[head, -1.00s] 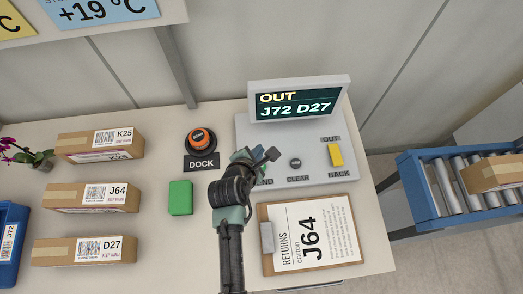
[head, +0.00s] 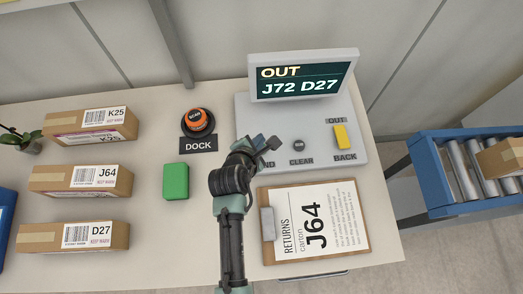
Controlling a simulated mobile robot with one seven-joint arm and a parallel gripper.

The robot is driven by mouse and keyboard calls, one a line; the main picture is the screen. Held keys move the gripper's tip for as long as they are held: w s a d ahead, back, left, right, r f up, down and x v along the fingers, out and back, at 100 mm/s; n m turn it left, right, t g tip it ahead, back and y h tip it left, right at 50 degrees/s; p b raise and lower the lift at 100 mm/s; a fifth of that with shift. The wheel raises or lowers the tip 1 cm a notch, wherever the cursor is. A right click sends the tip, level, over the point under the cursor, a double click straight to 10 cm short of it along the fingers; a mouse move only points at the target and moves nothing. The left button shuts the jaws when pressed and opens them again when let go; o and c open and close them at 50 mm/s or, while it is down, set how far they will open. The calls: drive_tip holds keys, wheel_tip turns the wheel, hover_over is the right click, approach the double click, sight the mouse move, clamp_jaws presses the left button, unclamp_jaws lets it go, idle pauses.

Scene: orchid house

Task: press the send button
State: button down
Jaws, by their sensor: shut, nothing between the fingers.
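The grey control console (head: 320,155) stands on the table, with its screen (head: 302,77) reading OUT, J72 D27. Only the letters "ND" of the send label (head: 268,163) show at the console's lower left. The send button itself is hidden behind my gripper. My gripper (head: 267,143) is shut and empty over that lower left corner. I cannot tell whether it touches the button. A small dark CLEAR button (head: 299,145) is just to its right. A yellow switch (head: 340,136) sits between the OUT and BACK labels, nearer OUT.
A clipboard (head: 266,248) reading RETURNS carton J64 lies below the console. Cartons K25 (head: 62,130), J64 (head: 52,179) and D27 (head: 42,237) lie farther left. A blue roller conveyor (head: 432,185) is right.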

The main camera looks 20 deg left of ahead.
drive_tip(key=shift+f+b, duration=0.6)
drive_tip(key=shift+f, duration=1)
idle(0.7)
drive_tip(key=shift+f, duration=0.4)
drive_tip(key=shift+f+b, duration=0.3)
drive_tip(key=shift+f, duration=0.15)
idle(0.5)
idle(0.4)
drive_tip(key=shift+r+p, duration=0.85)
drive_tip(key=shift+p, duration=0.2)
wheel_tip(320, 180, up, 5)
drive_tip(key=p, duration=0.5)
drive_tip(key=shift+r+p, duration=0.1)
drive_tip(key=shift+p, duration=0.2)
